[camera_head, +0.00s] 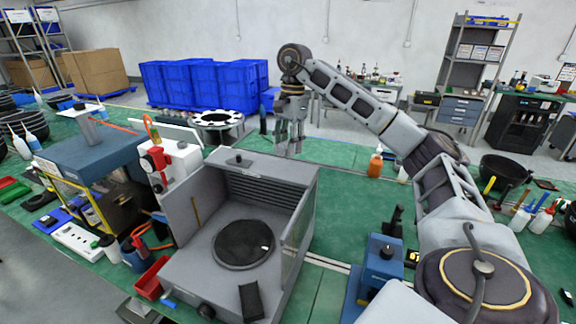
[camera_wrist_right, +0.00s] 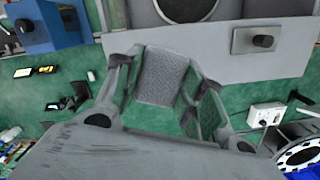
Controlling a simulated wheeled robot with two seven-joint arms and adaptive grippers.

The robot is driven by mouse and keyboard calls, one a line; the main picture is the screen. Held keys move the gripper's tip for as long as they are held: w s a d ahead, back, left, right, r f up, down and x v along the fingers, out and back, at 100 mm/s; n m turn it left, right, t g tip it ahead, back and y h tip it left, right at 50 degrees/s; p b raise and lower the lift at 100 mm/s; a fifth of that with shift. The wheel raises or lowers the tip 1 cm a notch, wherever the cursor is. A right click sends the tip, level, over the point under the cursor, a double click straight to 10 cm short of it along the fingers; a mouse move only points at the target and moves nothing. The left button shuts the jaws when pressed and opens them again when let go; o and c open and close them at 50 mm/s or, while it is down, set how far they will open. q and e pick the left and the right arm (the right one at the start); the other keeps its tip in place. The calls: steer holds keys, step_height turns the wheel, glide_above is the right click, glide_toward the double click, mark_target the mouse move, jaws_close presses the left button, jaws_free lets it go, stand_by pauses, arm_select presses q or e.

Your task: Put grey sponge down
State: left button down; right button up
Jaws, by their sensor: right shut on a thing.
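My right gripper (camera_head: 290,140) hangs over the green bench at the back, just behind the grey open-fronted machine. In the right wrist view its fingers are shut on the grey sponge (camera_wrist_right: 162,77), a textured grey block between the fingertips. Green bench surface shows around the sponge there, and I cannot tell how high above it the sponge is. In the head view the sponge is hard to tell from the grey fingers. My left gripper is not in view.
The grey machine (camera_head: 204,261) with a round dark plate (camera_head: 243,244) stands front centre. A blue device (camera_head: 380,262) stands to its right. An orange bottle (camera_head: 375,163) and a black bowl (camera_head: 505,170) stand further right. The green bench (camera_head: 345,215) is clear between them.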

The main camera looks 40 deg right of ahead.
mark_target(288, 170)
steer(key=shift+f, duration=1.1)
steer(key=shift+f, duration=0.1)
steer(key=shift+f, duration=1.75)
steer(key=shift+f, duration=0.15)
steer(key=o, duration=0.9)
